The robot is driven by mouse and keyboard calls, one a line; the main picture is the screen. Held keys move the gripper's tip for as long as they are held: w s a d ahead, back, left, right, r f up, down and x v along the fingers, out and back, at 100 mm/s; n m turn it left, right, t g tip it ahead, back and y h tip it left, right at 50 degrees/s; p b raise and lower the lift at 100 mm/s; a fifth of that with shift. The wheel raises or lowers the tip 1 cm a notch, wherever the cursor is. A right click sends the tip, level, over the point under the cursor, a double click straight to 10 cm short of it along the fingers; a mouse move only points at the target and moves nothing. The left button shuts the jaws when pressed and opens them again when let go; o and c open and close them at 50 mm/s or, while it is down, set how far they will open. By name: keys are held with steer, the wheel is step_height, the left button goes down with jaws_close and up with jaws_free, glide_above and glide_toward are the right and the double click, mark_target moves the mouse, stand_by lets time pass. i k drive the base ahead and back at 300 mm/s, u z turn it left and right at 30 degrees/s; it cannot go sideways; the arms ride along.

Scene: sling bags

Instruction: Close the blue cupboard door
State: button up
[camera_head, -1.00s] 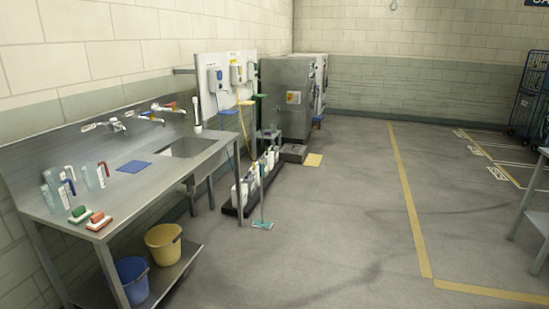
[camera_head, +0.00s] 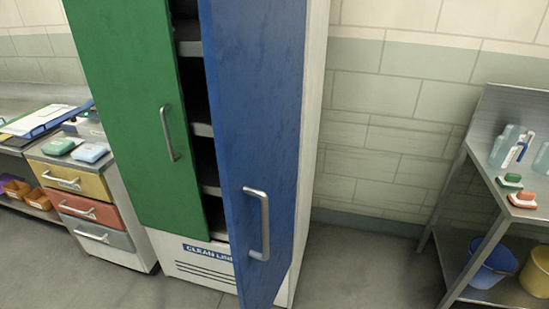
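The blue cupboard door (camera_head: 258,130) stands ajar at the centre of the head view, swung out toward me. It has a vertical silver bar handle (camera_head: 257,222). Beside it on the left is the cupboard's green door (camera_head: 125,100), with its own silver handle (camera_head: 168,132). Between the doors a dark gap shows grey shelves (camera_head: 201,130) inside. The cupboard's white base (camera_head: 190,262) carries a blue label. The blue door's lower end is cut off by the bottom of the picture. My gripper is not in view.
A drawer unit (camera_head: 95,215) stands left of the cupboard, with a worktop beyond it. A steel sink table (camera_head: 490,170) with bottles and brushes is on the right. A blue bucket (camera_head: 490,268) and a yellow bucket (camera_head: 537,270) sit below. Floor between cupboard and table (camera_head: 365,265) is clear.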

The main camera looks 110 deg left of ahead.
mark_target(253, 50)
steer(key=u, duration=3.65)
steer(key=i, duration=1)
